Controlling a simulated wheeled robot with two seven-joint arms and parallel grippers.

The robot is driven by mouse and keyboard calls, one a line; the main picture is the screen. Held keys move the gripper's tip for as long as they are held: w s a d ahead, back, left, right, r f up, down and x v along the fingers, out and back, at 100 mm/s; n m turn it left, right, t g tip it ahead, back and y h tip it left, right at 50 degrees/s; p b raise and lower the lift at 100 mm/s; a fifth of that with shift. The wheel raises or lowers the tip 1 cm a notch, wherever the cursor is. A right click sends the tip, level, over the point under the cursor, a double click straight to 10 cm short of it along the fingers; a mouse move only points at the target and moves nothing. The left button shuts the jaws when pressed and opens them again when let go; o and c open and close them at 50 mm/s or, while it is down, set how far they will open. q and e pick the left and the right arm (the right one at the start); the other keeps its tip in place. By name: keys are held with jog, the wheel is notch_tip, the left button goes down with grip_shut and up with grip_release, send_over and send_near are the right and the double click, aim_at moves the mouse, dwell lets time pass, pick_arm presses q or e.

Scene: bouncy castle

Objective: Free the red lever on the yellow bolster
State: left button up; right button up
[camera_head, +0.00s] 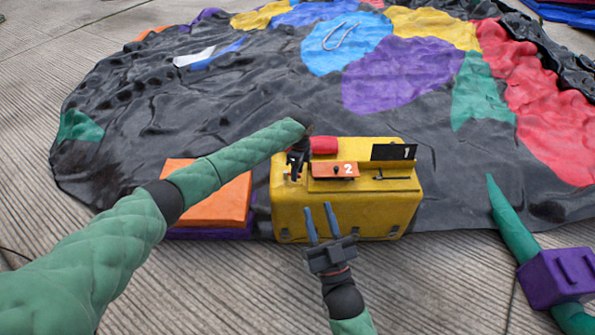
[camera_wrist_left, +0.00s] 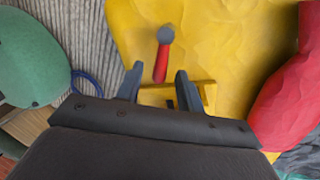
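The yellow bolster (camera_head: 405,215) stands at the near edge of the castle sheet and fills much of the left wrist view (camera_wrist_left: 225,35). In the left wrist view the red lever (camera_wrist_left: 161,65) has a grey round end and lies between the fingers of my left gripper (camera_wrist_left: 160,74). The fingers are apart, with gaps on both sides of the lever. In the head view my left gripper (camera_head: 296,168) is over the bolster's left end and hides the lever. My right gripper (camera_head: 318,207) is open and empty before the bolster's front face.
An orange plate marked 2 (camera_head: 325,170) and a black plate marked 1 (camera_head: 394,152) are on the bolster's top.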

pick_arm(q)
grip_shut()
